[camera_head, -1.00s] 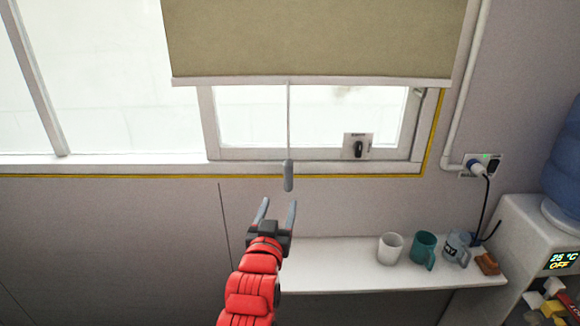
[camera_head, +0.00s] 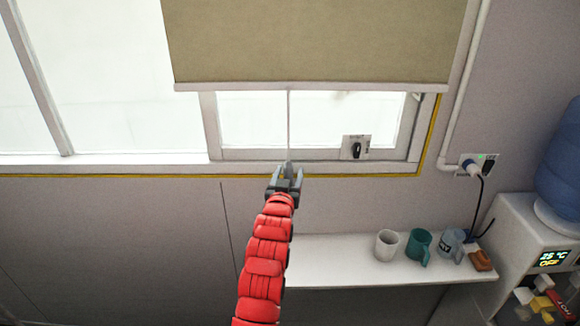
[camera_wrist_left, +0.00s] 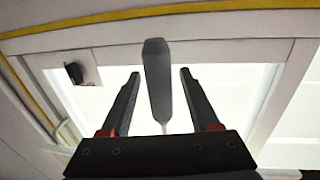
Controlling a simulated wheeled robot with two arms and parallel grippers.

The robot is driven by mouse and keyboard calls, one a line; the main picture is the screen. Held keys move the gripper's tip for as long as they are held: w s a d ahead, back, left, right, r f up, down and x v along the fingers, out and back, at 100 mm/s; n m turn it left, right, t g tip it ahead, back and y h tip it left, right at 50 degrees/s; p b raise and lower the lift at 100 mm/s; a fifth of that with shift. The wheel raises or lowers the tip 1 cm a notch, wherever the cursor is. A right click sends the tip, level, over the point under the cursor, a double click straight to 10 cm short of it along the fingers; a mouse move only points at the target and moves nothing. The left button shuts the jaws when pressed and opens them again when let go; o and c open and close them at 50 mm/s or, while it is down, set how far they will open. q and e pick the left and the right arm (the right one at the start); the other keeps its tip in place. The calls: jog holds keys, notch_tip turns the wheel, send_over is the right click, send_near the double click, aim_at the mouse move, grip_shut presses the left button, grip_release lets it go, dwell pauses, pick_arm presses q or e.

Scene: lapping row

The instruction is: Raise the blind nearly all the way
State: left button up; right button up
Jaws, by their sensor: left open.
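The beige blind (camera_head: 315,42) hangs over the upper part of the window, with a pale bottom bar (camera_head: 310,87). A thin pull cord (camera_head: 289,125) hangs from it and ends in a grey handle (camera_head: 289,167). My left gripper (camera_head: 287,173) is open at the handle. In the left wrist view the grey handle (camera_wrist_left: 157,80) stands between the two open fingers (camera_wrist_left: 160,92), with a gap on each side. In the head view the gripper hides the handle's lower part. My right gripper is not in view.
A white shelf (camera_head: 330,262) below the window bears a white mug (camera_head: 386,245), a teal mug (camera_head: 420,246) and a grey mug (camera_head: 451,245). A black knob (camera_head: 356,149) sits on the window frame. A water dispenser (camera_head: 520,245) stands at the right.

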pick_arm(q)
jog(key=shift+w+d, duration=0.15)
jog(key=shift+w, duration=0.8)
grip_shut()
dwell(0.9)
